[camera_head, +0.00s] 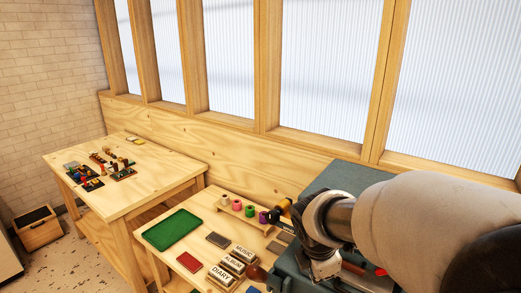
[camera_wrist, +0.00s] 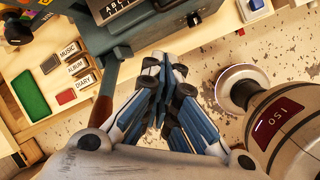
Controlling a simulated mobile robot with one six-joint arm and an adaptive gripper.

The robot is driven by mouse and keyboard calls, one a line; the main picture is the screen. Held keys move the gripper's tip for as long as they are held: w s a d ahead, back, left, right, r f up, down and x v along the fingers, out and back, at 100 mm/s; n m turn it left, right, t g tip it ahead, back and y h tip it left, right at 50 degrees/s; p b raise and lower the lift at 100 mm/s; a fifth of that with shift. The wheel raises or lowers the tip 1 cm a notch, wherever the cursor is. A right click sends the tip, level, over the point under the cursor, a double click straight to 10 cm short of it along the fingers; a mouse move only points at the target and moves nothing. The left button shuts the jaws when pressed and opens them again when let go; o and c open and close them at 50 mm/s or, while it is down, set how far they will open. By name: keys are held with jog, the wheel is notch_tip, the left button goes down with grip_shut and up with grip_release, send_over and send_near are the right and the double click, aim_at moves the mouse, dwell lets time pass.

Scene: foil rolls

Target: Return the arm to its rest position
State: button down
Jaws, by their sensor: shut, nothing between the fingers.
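My gripper (camera_wrist: 167,80) shows in the wrist view with its blue and grey fingers drawn together and nothing between them. It hangs over the speckled floor, just in front of a grey-green machine (camera_wrist: 158,40) on the workbench, and appears apart from it. In the head view my arm reaches in from the right edge and covers part of the bench; the gripper's fingers cannot be made out there. A rounded part of my own body is close on the right of the wrist view.
The workbench holds a green tray (camera_head: 172,229), a red pad (camera_head: 188,262), label blocks (camera_head: 232,265) and a small wooden rack (camera_head: 247,218) with coloured rolls. A second table (camera_head: 150,190) with small tools stands to the left. A wooden box (camera_head: 38,232) is on the floor.

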jog(key=s+m+y+b, duration=0.2)
jog(key=s+m+b, duration=0.4)
jog(key=s+m, duration=1.4)
jog(key=shift+s+a+f+m+t, duration=0.15)
jog(key=shift+s+m+t, duration=0.25)
jog(key=shift+s, duration=0.45)
